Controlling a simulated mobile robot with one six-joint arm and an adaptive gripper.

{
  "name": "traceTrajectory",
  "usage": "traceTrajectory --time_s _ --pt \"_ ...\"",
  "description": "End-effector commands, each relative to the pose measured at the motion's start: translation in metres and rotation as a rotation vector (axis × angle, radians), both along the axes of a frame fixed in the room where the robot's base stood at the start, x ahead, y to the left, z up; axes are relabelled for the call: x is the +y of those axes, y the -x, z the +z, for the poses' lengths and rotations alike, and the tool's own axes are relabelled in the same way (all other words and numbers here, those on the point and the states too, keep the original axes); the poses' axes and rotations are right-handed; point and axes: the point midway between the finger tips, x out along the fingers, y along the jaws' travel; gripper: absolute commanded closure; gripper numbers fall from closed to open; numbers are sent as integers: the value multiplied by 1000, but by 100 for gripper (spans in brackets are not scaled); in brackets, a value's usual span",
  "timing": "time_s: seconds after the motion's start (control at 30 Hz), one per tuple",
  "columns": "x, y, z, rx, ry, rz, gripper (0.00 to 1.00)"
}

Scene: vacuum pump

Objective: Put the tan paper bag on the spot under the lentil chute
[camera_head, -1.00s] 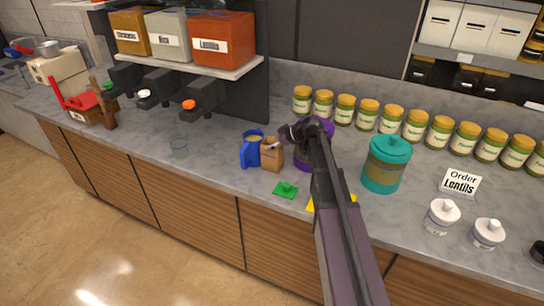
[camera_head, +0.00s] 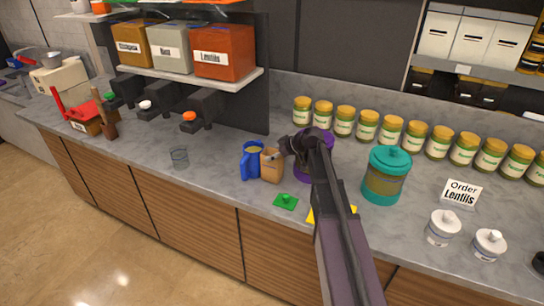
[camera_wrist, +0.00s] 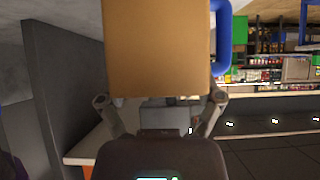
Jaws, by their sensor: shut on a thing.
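The tan paper bag (camera_head: 271,167) is at the middle of the counter, just right of a blue jug (camera_head: 251,161). My gripper (camera_head: 284,148) is shut on it from the right side. In the wrist view the bag (camera_wrist: 157,45) fills the space between the two fingers (camera_wrist: 162,98). I cannot tell whether its base touches the counter. The lentil chute (camera_head: 192,117) is the dark dispenser with an orange tip, below the orange Lentils box (camera_head: 224,58). The counter under it (camera_head: 212,152) is bare, left of the bag.
A green lidded piece (camera_head: 286,201) lies in front of the bag. A purple canister (camera_head: 303,172) is partly hidden behind my arm. A teal canister (camera_head: 384,178) and a row of jars (camera_head: 390,131) stand to the right.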

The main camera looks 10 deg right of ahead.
Motion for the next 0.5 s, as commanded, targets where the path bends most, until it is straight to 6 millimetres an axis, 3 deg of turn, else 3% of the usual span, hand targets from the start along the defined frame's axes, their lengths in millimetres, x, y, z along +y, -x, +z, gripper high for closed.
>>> traceTrajectory --time_s 0.5 --pt "0 0 44 0 -1 -1 62"
